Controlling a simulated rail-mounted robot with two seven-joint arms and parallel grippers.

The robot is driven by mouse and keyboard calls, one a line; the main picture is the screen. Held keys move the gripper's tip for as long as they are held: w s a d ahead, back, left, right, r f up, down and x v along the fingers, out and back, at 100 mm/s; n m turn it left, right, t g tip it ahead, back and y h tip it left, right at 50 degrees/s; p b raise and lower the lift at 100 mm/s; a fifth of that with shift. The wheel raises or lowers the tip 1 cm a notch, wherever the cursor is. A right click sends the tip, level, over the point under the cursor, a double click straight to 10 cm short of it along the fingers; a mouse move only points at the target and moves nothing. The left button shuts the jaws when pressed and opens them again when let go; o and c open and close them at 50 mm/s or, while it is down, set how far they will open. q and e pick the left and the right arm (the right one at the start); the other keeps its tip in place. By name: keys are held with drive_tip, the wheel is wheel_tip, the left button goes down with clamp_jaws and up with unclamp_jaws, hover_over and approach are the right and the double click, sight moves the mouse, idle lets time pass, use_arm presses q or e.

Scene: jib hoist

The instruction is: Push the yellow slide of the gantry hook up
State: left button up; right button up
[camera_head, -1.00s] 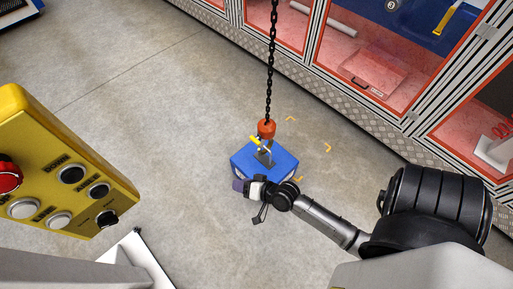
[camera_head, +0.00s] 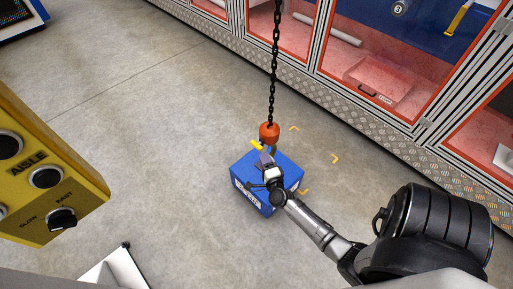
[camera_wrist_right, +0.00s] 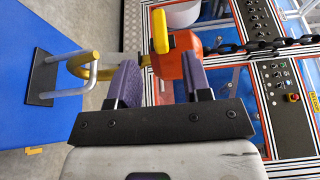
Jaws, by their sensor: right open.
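The gantry hook has an orange body (camera_head: 269,132) hanging on a black chain, just over a blue block. Its yellow slide (camera_head: 256,145) sticks out to the left; in the right wrist view the slide (camera_wrist_right: 172,42) is at the top centre, against the orange body (camera_wrist_right: 190,68). The curved hook (camera_wrist_right: 82,65) overlaps the block's silver handle (camera_wrist_right: 72,94); I cannot tell whether it carries it. My right gripper (camera_head: 267,158) is at the hook, just below the slide. Its purple fingers (camera_wrist_right: 159,80) are open, with the hook's shank area behind the gap. My left gripper is not in view.
The blue block (camera_head: 246,181) is under my right gripper, near yellow floor corner marks (camera_head: 334,158). A yellow control pendant (camera_head: 50,185) hangs close at the left. Framed cabinets (camera_head: 375,90) line the back right. The floor left of the block is clear.

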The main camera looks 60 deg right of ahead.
sight(259, 150)
drive_tip(key=b+x, duration=0.2)
drive_tip(key=x, duration=0.5)
drive_tip(key=shift+x, duration=0.75)
clamp_jaws()
